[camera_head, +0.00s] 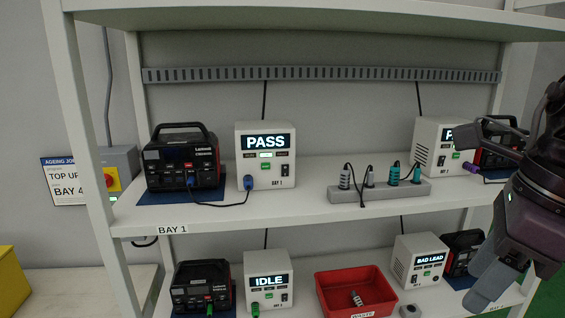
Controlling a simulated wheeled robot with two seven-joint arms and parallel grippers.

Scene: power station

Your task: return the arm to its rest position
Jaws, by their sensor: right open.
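My right arm comes in at the right edge, with its dark wrist and gripper body in front of the shelf's right end. My right gripper (491,280) points down and left, its grey fingers seen largely from the side near the lower shelf's right end. It is open, and I see nothing held in it. It overlaps the view of the lower right power station (461,248). My left gripper is out of view.
The upper shelf (310,208) holds a power station (181,160), a PASS tester (265,158), a socket strip (380,191) with several plugs and another tester (435,145). Below are an IDLE tester (268,283), a red bin (327,297) and a BAD LEAD tester (419,262).

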